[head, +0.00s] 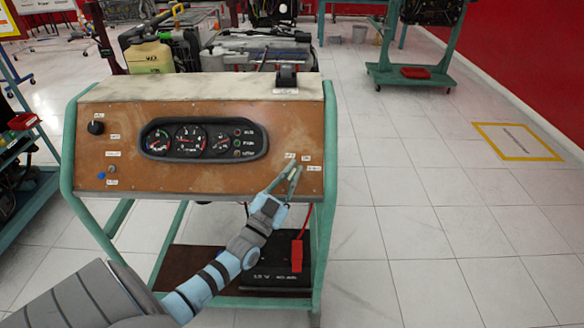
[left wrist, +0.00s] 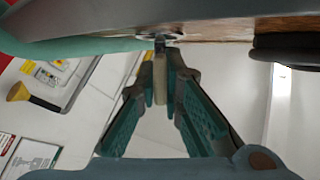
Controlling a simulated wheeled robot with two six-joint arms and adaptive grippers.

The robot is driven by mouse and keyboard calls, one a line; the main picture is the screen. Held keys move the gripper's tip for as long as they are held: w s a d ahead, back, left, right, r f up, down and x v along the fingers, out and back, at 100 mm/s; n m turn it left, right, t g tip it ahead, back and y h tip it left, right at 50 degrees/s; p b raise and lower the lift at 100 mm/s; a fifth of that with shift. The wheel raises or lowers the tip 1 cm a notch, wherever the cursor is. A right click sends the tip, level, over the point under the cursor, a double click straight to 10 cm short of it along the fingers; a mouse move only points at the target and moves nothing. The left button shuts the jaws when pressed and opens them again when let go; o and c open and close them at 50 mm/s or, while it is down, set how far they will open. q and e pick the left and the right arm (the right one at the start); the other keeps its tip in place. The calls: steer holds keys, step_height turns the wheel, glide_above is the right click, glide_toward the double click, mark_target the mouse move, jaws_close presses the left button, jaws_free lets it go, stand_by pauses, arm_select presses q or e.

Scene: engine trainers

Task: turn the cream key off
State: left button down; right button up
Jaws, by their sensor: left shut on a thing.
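The cream key (left wrist: 160,80) shows in the left wrist view as a pale upright strip between my fingers. Its far end meets a dark round lock at the panel. My left gripper (head: 294,175) is at the right end of the brown instrument panel (head: 215,172), just below small white labels. It also shows in the left wrist view (left wrist: 161,75), with its green-padded fingers shut on the key. In the head view the fingers largely hide the key, and I cannot tell its turn position. My right gripper is in neither view.
The panel carries a gauge cluster (head: 204,140), a black knob (head: 95,127) and a blue button (head: 101,175). A black battery (head: 265,265) with a red clamp (head: 297,255) sits low in the green frame. Open tiled floor lies to the right.

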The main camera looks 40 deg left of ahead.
arm_select(q)
steer(key=n+y+p, duration=0.1)
steer(key=n+y, duration=0.3)
steer(key=shift+y, duration=0.4)
steer(key=n+g+y, duration=0.1)
steer(key=n+y, duration=0.1)
steer(key=y, duration=0.1)
steer(key=shift+n+p, duration=0.4)
steer(key=shift+n+g+y, duration=1.3)
steer(key=shift+n+y, duration=0.9)
steer(key=shift+y, duration=0.1)
steer(key=c, duration=1.7)
jaws_free()
